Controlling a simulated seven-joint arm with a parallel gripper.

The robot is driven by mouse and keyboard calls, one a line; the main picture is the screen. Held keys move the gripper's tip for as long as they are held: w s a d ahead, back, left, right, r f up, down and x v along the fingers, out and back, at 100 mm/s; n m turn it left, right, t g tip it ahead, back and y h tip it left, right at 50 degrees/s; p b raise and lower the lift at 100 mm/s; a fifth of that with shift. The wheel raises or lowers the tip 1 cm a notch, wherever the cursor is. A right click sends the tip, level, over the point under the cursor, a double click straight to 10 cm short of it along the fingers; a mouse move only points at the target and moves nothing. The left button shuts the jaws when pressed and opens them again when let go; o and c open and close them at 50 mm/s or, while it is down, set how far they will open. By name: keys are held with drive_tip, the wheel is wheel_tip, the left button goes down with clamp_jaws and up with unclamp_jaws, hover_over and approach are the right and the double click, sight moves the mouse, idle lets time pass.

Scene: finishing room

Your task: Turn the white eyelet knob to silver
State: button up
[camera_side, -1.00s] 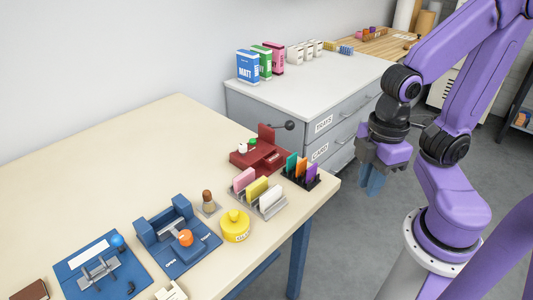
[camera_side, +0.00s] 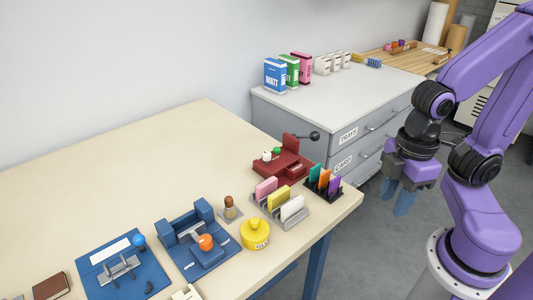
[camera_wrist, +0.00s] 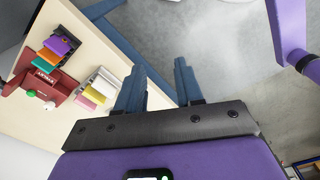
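The white knob (camera_side: 266,156) sits on the red eyelet press (camera_side: 295,169) at the far right part of the cream table, beside a green knob (camera_side: 277,150). The press has a dark lever with a ball end. In the wrist view the white knob (camera_wrist: 49,106) and the green knob (camera_wrist: 31,93) show at the left on the red press (camera_wrist: 62,84). I cannot read which setting the white knob points to. My gripper (camera_side: 399,208) is open and empty, beyond the table's right edge and well away from the press. Its blue-grey fingers (camera_wrist: 157,85) are apart in the wrist view.
A black holder of coloured cards (camera_side: 323,184) and a grey rack (camera_side: 283,208) stand near the press. A yellow round tin (camera_side: 256,234) and blue tools (camera_side: 197,244) lie farther left. A grey drawer cabinet (camera_side: 341,105) stands behind. Open floor lies under my gripper.

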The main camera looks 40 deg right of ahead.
drive_tip(key=shift+o, duration=1.1)
drive_tip(key=shift+w+a+r, duration=0.1)
drive_tip(key=shift+w+a, duration=0.15)
drive_tip(key=shift+w, duration=0.1)
drive_tip(key=r+m+t+y, duration=0.1)
drive_tip(key=m+t+y, duration=0.2)
drive_tip(key=m, duration=0.1)
hover_over(267, 154)
drive_tip(key=s+d, duration=0.5)
drive_tip(key=x, duration=1.6)
drive_tip(key=shift+w+f, duration=0.25)
drive_tip(key=shift+f, duration=0.1)
drive_tip(key=shift+c, duration=0.4)
clamp_jaws()
